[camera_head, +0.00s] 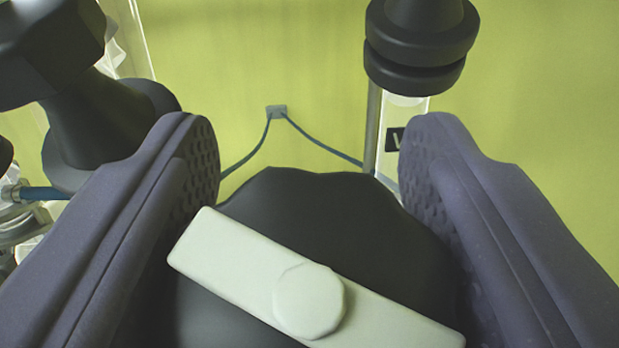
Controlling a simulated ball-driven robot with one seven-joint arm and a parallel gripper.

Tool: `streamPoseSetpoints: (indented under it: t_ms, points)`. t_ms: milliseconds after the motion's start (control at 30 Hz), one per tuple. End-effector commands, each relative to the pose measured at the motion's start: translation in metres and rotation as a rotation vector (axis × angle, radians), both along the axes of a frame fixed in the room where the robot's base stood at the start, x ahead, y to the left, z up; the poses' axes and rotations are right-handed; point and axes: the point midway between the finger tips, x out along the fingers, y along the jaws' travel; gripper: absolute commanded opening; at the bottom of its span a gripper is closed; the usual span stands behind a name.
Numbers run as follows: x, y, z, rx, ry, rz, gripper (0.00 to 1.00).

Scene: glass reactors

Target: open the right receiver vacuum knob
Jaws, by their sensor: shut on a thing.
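A large black knob (330,215) with a pale bar and a round pale boss (308,301) across its face fills the lower middle of the head camera view. The bar slants from upper left to lower right. My gripper (317,160) has one grey-purple finger on each side of the knob, and it is shut on the knob. The knob's lower part is cut off by the frame edge. No label on the knob is visible, so I cannot tell which knob it is by marking.
Black fittings (105,115) stand close at the upper left, near the left finger. Another black fitting (420,45) hangs at the upper right above a metal rod and clear tube. A blue-grey hose (325,146) runs behind the knob from a small bracket (276,112) on the yellow-green wall.

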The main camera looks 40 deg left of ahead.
Motion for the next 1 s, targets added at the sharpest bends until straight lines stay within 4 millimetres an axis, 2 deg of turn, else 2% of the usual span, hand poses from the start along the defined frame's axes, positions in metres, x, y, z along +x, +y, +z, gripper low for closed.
streamPoseSetpoints:
  t_ms: [1000]
  points:
    - [-0.014, 0.008, 0.002, -0.371, -0.291, 0.815, 0.27]
